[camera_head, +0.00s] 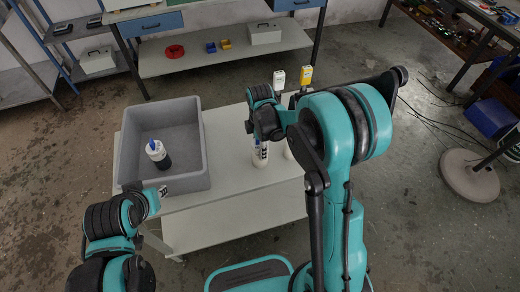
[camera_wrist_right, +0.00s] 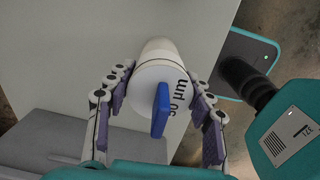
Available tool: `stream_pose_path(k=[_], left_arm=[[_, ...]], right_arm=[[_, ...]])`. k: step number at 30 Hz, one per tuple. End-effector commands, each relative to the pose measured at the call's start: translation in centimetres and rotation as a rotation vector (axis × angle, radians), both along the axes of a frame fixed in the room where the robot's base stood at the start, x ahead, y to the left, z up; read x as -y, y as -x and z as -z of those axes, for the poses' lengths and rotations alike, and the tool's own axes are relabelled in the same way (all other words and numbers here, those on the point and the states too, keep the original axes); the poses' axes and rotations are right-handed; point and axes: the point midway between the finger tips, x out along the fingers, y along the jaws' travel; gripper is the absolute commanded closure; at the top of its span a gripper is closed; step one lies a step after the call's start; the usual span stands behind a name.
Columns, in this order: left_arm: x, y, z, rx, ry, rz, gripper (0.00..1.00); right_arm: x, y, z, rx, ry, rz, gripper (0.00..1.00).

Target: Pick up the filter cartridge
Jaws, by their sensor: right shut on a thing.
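A white filter cartridge (camera_wrist_right: 152,82) with a blue fin on its end and black "50 µm" lettering fills the middle of the right wrist view. My right gripper (camera_wrist_right: 158,95) is shut on it, with one finger on each side. In the head view a white cylinder with dark markings (camera_head: 261,153) shows at the table just below my right arm; the arm hides much of that area. A second cartridge, dark with a white top and blue fin (camera_head: 157,153), stands in the grey bin. My left gripper (camera_head: 160,194) is by the bin's front edge; its finger opening is unclear.
The grey bin (camera_head: 190,180) sits on the left of the table (camera_head: 225,188). A white bottle (camera_head: 279,79) and a yellow-labelled bottle (camera_head: 304,76) stand behind my right arm. A workbench with a shelf (camera_head: 200,62) is at the back.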

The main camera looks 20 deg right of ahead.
Motion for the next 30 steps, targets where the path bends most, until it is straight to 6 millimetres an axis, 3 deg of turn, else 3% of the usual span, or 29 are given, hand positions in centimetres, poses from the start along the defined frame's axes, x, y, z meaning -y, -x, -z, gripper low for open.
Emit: stream_pose_path(k=[5,10,21,30], left_arm=[[0.0,0.0,-0.6,0.0,0.0,0.0,0.72],[0.0,0.0,-1.8,0.0,0.0,0.0,0.72],[0.0,0.0,-3.8,0.0,0.0,0.0,0.72],[0.0,0.0,-4.8,0.0,0.0,0.0,0.72]], right_arm=[[0.0,0.0,-1.3,0.0,0.0,0.0,0.8],[0.0,0.0,-4.5,0.0,0.0,0.0,0.8],[5.7,6.1,-9.2,0.0,0.0,0.003,0.8],[7.8,8.4,-11.4,0.0,0.0,0.0,0.8]])
